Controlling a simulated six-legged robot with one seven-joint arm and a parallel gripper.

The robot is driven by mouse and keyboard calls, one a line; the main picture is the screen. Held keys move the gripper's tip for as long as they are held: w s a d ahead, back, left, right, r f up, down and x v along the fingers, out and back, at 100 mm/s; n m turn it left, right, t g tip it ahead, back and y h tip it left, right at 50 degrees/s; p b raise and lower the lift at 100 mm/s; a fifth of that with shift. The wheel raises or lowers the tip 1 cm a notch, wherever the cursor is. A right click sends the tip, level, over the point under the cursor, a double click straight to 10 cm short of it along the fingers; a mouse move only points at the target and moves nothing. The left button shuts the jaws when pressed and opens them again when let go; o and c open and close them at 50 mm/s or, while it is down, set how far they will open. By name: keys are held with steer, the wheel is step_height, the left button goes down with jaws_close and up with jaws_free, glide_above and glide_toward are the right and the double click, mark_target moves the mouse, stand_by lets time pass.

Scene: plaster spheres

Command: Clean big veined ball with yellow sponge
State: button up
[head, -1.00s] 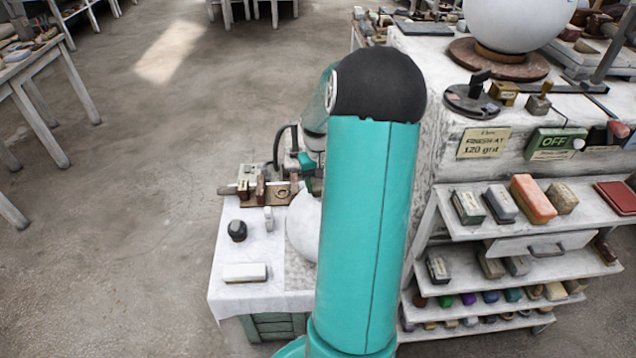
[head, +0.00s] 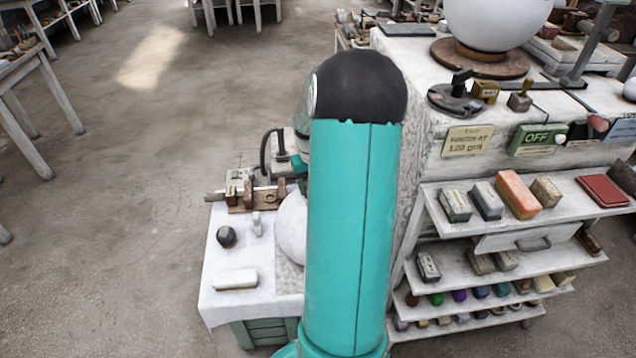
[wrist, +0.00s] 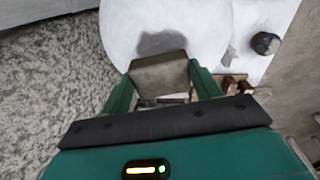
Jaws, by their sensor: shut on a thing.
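My gripper (wrist: 162,82) is in the wrist view, with its green jaws shut on a dull olive-brown block (wrist: 160,74); its shade makes it hard to tell whether it is the yellow sponge. Past the block is a large white ball (wrist: 205,38), with a dark shadow patch beside the block. I cannot tell whether the block touches the ball, and no veins show. In the head view the white ball (head: 291,228) is on a low cloth-covered table, partly hidden behind my teal arm. The gripper is hidden there.
Another big white ball (head: 492,20) stands on a brown turntable on the bench at right. Below it, shelves (head: 470,255) hold several blocks. On the low table are a dark round knob (head: 226,237) and a white block (head: 234,279). Open floor lies to the left.

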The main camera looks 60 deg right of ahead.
steer(key=shift+w+a+f, duration=0.2)
steer(key=shift+w+a, duration=0.9)
steer(key=shift+a, duration=0.25)
steer(key=shift+s+d+r, duration=0.15)
steer(key=shift+s+d, duration=0.55)
steer(key=shift+d, duration=0.15)
steer(key=shift+s+d+r, duration=0.15)
steer(key=shift+s+d, duration=0.5)
steer(key=shift+d, duration=0.15)
steer(key=shift+w+a+r, duration=0.65)
steer(key=shift+w+a, duration=0.15)
steer(key=shift+s, duration=0.1)
steer(key=shift+s+d+f+t+y, duration=0.2)
steer(key=shift+s+d+t+y, duration=0.55)
steer(key=shift+s+d, duration=0.45)
steer(key=shift+s+a, duration=0.1)
steer(key=shift+a, duration=0.05)
